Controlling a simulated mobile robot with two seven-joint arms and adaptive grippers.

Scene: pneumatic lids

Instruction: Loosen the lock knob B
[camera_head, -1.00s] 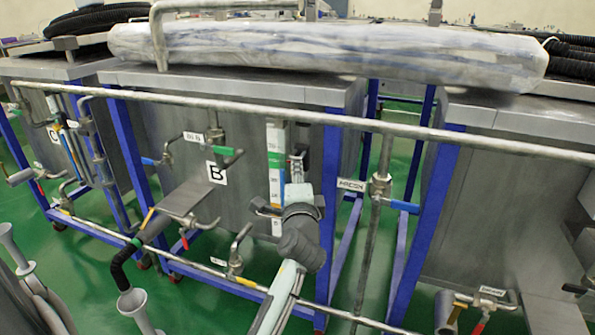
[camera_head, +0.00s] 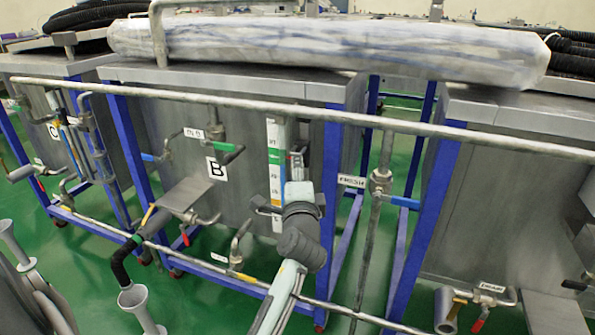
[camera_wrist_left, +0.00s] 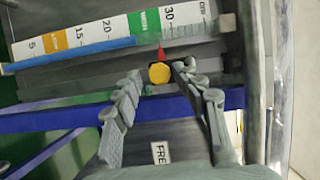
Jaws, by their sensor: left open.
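The lock knob B is a small yellow knob (camera_wrist_left: 159,73) in the left wrist view, below a red pointer (camera_wrist_left: 161,54) on the level scale (camera_wrist_left: 98,34). My left gripper (camera_wrist_left: 160,69) is open, its two grey fingers on either side of the knob with visible gaps, holding nothing. How deep the knob lies between the tips is hard to tell. In the head view, my left gripper (camera_head: 297,163) is at the white scale (camera_head: 275,150) on tank B (camera_head: 240,125), and my wrist and fingers hide the knob. My right gripper is out of view.
A horizontal pipe (camera_head: 230,107) crosses in front of the tanks, above my gripper. A blue frame post (camera_head: 331,160) and a vertical pipe with valve (camera_head: 373,230) stand just right. Valves with green (camera_head: 228,148) and red handles sit left on tank B.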

